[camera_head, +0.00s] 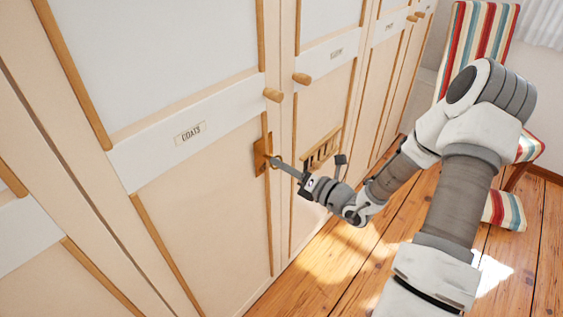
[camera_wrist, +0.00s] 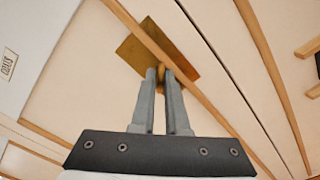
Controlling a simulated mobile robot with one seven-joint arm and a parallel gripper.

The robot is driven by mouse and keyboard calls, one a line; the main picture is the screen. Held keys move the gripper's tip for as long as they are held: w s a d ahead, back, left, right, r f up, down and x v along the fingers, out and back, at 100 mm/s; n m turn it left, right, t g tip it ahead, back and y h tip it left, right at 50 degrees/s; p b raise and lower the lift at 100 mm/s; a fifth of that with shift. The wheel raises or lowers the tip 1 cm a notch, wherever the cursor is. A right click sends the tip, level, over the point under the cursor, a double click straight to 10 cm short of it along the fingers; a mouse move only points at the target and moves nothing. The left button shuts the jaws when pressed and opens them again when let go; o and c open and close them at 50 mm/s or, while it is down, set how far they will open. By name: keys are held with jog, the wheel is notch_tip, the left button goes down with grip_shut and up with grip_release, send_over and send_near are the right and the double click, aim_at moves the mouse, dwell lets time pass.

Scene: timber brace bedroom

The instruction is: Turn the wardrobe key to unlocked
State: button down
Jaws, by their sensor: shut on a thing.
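The wardrobe (camera_head: 195,175) fills the left and middle of the head view. Its door has a label reading COATS. A brass lock plate (camera_head: 261,155) sits near that door's right edge, and it also shows in the wrist view (camera_wrist: 135,52). My gripper (camera_head: 275,162) reaches the plate from the right. In the wrist view its two grey fingers (camera_wrist: 162,76) are shut on the small brass key (camera_wrist: 161,70) in front of the plate. The fingers hide most of the key, so I cannot tell its angle for certain.
Round wooden knobs (camera_head: 272,95) stick out of the doors above the lock. The floor before the wardrobe is clear.

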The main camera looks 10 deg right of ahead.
jog(key=shift+n+b, duration=1)
jog(key=shift+n, duration=3.8)
jog(key=c, duration=1)
grip_release()
jog(key=shift+s, duration=0.1)
jog(key=p+v, duration=0.1)
jog(key=v, duration=1.6)
jog(key=shift+d, duration=0.1)
